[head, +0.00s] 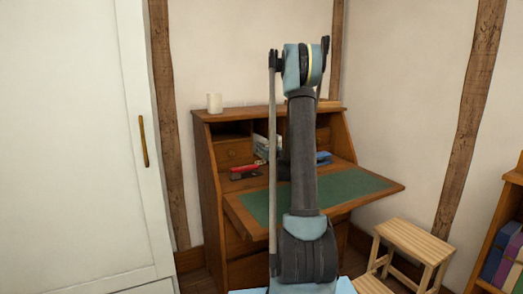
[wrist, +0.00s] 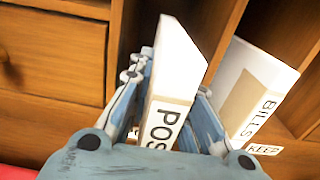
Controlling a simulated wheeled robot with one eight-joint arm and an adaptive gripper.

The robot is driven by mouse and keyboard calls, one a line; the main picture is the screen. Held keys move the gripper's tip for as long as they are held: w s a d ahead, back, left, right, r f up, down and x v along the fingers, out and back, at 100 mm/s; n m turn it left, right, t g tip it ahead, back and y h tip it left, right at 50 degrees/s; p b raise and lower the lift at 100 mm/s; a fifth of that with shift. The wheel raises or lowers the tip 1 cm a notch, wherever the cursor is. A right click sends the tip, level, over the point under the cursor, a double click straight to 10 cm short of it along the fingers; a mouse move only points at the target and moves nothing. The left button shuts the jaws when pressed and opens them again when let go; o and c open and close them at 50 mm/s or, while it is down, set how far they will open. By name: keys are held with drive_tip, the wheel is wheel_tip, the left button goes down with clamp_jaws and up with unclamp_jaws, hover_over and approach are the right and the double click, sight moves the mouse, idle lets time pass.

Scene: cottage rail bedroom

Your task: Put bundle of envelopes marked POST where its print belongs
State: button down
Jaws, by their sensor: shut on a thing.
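A white bundle of envelopes (wrist: 176,62) with the print POS showing fills the middle of the wrist view; the rest of the word is hidden. My gripper (wrist: 170,88) is shut on it, with a blue-grey finger on each side. The bundle points into the pigeonholes of the wooden desk (head: 213,160), close to a wooden divider (wrist: 218,40). In the head view my arm hides the gripper. A second bundle marked BILLS (wrist: 250,92) leans in the compartment to the right, above a label reading KEEP (wrist: 263,149).
A step stool (head: 415,240) stands at front right, a white cupboard (head: 75,140) at left.

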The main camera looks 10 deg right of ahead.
drive_tip(key=c, duration=1.4)
unclamp_jaws()
drive_tip(key=shift+s, duration=0.15)
drive_tip(key=v, duration=1.8)
drive_tip(key=shift+s+d, duration=0.15)
drive_tip(key=shift+s, duration=0.15)
drive_tip(key=shift+s, duration=0.1)
